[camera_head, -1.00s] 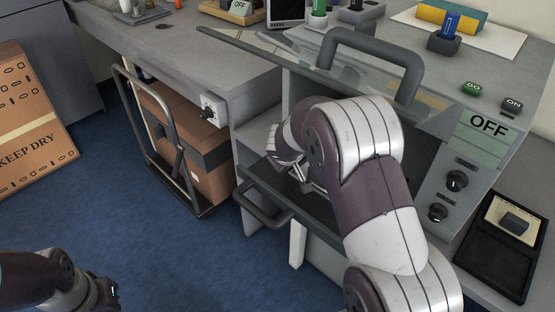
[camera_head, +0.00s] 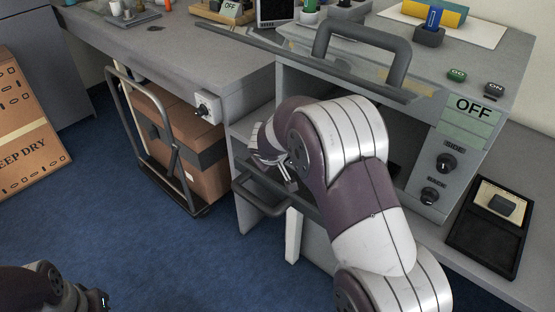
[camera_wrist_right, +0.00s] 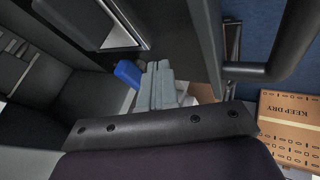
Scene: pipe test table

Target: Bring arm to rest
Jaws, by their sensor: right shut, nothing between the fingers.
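My right arm reaches in from the lower right in the head view. Its gripper (camera_head: 288,172) is at the front opening of the grey test machine (camera_head: 483,145), below the raised clear lid. The wrist view shows the right gripper's fingers (camera_wrist_right: 164,84) shut together, with nothing held. My left gripper (camera_head: 98,300) is at the bottom left edge, above the blue floor. It is small and dark, and its jaws cannot be made out.
A grey handle (camera_head: 262,190) is close to the right gripper. A blue object (camera_wrist_right: 128,73) is beside the fingers in the wrist view. A cart (camera_head: 165,150) with boxes stands left of the machine. The floor at lower left is clear. A black tray (camera_head: 487,240) lies at right.

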